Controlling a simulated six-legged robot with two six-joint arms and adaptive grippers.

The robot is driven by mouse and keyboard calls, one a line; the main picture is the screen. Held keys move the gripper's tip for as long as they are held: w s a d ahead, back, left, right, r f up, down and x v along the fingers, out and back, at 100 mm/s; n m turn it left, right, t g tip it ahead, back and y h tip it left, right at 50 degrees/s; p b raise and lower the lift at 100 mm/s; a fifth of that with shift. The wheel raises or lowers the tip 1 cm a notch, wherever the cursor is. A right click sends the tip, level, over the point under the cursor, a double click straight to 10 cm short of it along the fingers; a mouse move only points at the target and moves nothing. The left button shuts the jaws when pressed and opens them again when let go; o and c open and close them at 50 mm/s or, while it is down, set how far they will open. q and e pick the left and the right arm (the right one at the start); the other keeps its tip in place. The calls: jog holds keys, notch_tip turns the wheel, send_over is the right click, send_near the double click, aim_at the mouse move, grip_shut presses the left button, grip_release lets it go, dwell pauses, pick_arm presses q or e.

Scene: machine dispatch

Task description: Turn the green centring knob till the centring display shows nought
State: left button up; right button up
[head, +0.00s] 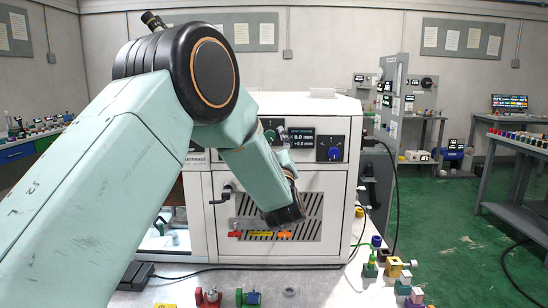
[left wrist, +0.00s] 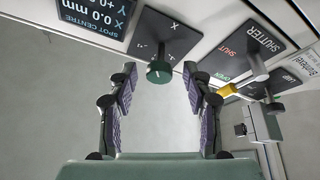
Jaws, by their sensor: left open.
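The green centring knob (left wrist: 159,72) sits on a dark plate marked X in the left wrist view; it also shows on the machine front in the head view (head: 270,129). My left gripper (left wrist: 160,77) is open, its two fingers on either side of the knob in the picture with a gap to each. I cannot tell how deep the knob lies between the tips. The centring display (left wrist: 95,14) is upside down there and reads X 0.0 mm; its Y line is cut off. It also shows in the head view (head: 301,138). My right gripper is not in view.
A blue knob (head: 334,152) is right of the display. Small coloured parts and a red fixture (head: 208,298) lie on the bench in front of the machine.

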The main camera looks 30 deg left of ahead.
pick_arm(q)
jog(key=v, duration=1)
jog(key=shift+s+d, duration=0.1)
